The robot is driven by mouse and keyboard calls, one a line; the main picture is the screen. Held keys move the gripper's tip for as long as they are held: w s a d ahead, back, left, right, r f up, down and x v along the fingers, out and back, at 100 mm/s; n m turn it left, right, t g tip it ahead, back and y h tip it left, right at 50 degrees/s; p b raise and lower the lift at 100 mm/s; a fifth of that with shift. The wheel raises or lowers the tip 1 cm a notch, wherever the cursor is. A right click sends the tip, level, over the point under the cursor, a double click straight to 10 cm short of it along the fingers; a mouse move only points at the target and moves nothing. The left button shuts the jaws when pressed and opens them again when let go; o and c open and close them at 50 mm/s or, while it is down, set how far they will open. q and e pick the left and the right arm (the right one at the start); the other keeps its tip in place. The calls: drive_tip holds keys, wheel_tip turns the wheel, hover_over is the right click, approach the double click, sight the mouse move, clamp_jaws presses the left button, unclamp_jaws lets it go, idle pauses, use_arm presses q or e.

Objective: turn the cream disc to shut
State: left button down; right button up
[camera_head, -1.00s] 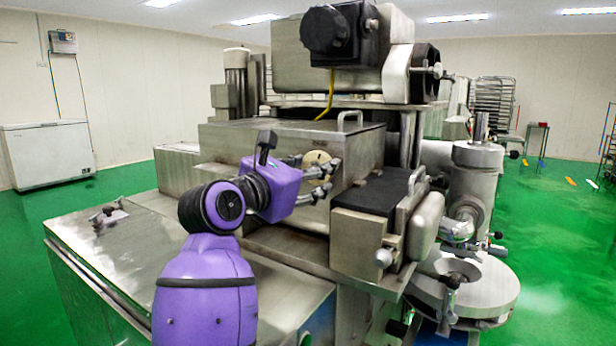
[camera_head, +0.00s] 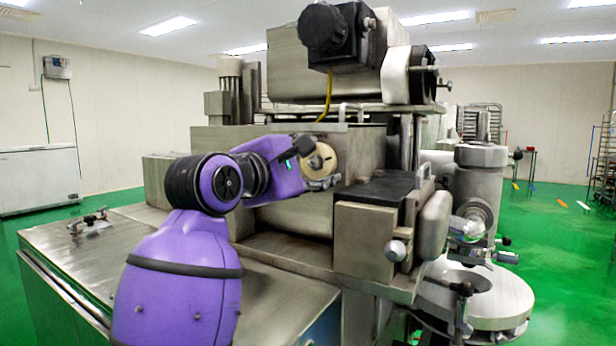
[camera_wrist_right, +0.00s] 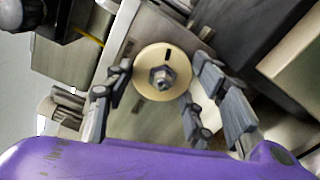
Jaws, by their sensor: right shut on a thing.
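The cream disc (camera_head: 321,158) is round and sits on the front wall of the steel machine housing (camera_head: 355,150). My right gripper (camera_head: 318,168) is at the disc, with a finger showing at its lower edge. The right wrist view shows the disc (camera_wrist_right: 148,84) face on, with a metal nut at its centre and a short dark mark near its top edge. The right gripper's fingers (camera_wrist_right: 160,78) stand on opposite sides of the rim, shut on it. My left gripper is not in view.
A block with a dark top (camera_head: 378,188) juts out to the right of the disc. A steel table top (camera_head: 130,235) with a small fitting (camera_head: 90,220) lies left and below. A black motor unit (camera_head: 335,35) is above. A round steel plate (camera_head: 495,300) is at lower right.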

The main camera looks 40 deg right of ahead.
drive_tip(key=shift+r+m+b, duration=0.25)
drive_tip(key=shift+m+b, duration=0.55)
drive_tip(key=shift+m, duration=0.3)
drive_tip(key=shift+r+m+b, duration=0.1)
drive_tip(key=shift+m+b, duration=0.45)
drive_tip(key=shift+m, duration=0.25)
drive_tip(key=o, duration=1.1)
drive_tip(key=shift+a, duration=0.1)
